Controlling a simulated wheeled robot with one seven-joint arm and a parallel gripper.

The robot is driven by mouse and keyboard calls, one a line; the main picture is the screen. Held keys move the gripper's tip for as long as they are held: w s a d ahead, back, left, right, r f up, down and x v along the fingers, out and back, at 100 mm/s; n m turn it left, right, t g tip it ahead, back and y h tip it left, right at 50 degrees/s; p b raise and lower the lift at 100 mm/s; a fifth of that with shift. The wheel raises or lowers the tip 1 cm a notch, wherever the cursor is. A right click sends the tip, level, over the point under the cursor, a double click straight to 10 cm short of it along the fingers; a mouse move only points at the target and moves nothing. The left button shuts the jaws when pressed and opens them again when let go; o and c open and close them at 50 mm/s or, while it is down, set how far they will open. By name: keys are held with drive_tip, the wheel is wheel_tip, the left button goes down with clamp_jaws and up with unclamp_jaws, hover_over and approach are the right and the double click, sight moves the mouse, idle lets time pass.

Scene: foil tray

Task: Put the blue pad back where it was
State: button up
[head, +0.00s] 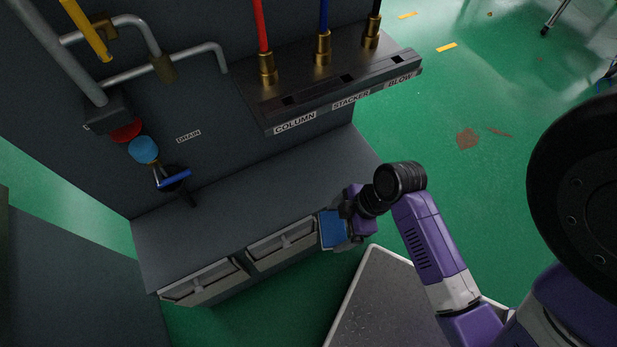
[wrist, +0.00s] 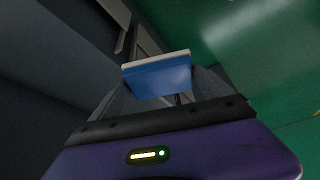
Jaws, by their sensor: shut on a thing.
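The blue pad (head: 332,229) is held in my gripper (head: 343,228), just off the right end of the grey cabinet front, beside the right drawer. In the wrist view, the blue pad (wrist: 160,78) sits between the two dark fingers of my gripper (wrist: 160,92), with a pale edge along its far side. The fingers are shut on it. The arm hides part of the pad in the head view. I cannot tell whether the pad touches the cabinet.
Two drawers (head: 282,245) with handles line the front of the grey bench (head: 250,200). A grey tray-like surface with a pale rim (head: 347,292) lies below the arm. A blue-handled drain valve (head: 174,179) stands at the bench's back left. Green floor is open at right.

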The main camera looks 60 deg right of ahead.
drive_tip(key=w+d, duration=0.3)
drive_tip(key=w, duration=0.2)
drive_tip(key=w+d+f, duration=0.1)
drive_tip(key=w+d, duration=0.2)
drive_tip(key=w, duration=0.2)
drive_tip(key=w+d+f, duration=0.1)
drive_tip(key=w+d, duration=0.2)
drive_tip(key=w, duration=0.1)
drive_tip(key=shift+w+d, duration=0.4)
wheel_tip(320, 180, down, 4)
drive_tip(key=shift+f+b, duration=0.25)
drive_tip(key=shift+b, duration=0.05)
drive_tip(key=shift+w+d+f, duration=0.1)
drive_tip(key=shift+w+f, duration=0.05)
drive_tip(key=shift+f, duration=0.05)
drive_tip(key=shift+f, duration=0.15)
drive_tip(key=o, duration=0.9)
